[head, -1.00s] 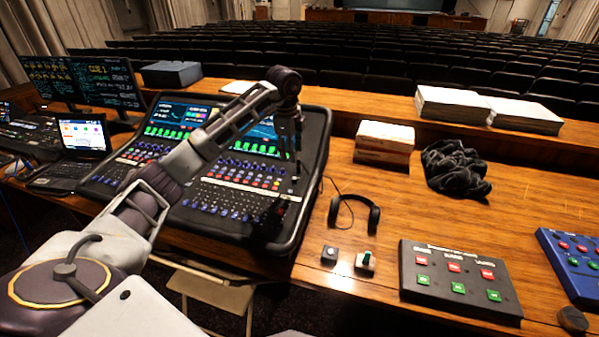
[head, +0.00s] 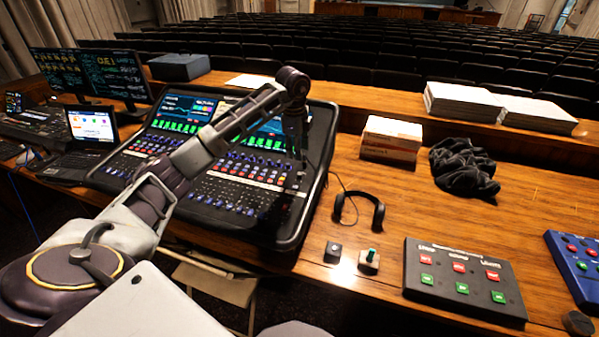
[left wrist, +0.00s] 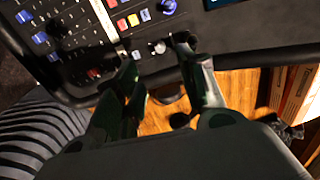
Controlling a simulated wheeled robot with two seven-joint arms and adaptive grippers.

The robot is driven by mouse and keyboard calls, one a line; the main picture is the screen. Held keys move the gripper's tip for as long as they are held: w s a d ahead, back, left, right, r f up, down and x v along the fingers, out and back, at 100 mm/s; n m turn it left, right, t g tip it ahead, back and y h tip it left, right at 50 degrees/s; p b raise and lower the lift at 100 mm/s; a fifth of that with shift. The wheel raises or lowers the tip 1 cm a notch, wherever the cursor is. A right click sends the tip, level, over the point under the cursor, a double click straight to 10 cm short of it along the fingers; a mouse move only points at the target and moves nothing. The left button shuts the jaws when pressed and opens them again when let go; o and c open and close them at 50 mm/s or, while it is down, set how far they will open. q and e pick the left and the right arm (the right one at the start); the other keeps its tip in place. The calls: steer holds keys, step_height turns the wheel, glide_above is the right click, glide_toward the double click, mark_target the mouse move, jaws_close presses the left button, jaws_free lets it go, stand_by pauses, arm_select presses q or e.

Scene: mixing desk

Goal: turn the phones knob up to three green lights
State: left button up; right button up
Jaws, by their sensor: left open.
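The mixing desk (head: 318,165) is a black console with lit screens, at the centre left of the head view. My left gripper (left wrist: 160,58) is open, pointing down over the desk's right-hand edge; in the head view it is a dark shape (head: 299,165) hard to make out. In the left wrist view a small pale knob (left wrist: 157,46) sits on the panel between the fingertips, close to them. I cannot read its label, so cannot tell if it is the phones knob. I see no three-light row beside it. Contact is not clear. My right gripper is not in view.
A blue-capped knob (left wrist: 168,6) and coloured buttons (left wrist: 134,20) lie near the fingers. Headphones (head: 377,212), two small control boxes (head: 332,252) (head: 369,262) and a grey button box (head: 462,305) lie right of the desk. A dark cloth (head: 463,168) is farther back.

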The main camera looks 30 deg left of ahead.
mark_target(300, 173)
arm_select(q)
steer(key=f, duration=0.3)
steer(key=w+f, duration=0.1)
steer(key=f, duration=0.5)
steer(key=shift+w+a+f+p, duration=0.1)
steer(key=shift+w+f+p, duration=0.1)
steer(key=shift+f+p, duration=0.2)
steer(key=shift+w+f, duration=0.1)
steer(key=shift+f, duration=0.65)
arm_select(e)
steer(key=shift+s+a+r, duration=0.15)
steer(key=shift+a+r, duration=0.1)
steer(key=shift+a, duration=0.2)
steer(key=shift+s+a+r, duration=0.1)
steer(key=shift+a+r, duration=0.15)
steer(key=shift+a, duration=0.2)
arm_select(q)
steer(key=shift+c, duration=0.2)
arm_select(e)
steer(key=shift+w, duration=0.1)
arm_select(q)
steer(key=c, duration=0.7)
jaws_close()
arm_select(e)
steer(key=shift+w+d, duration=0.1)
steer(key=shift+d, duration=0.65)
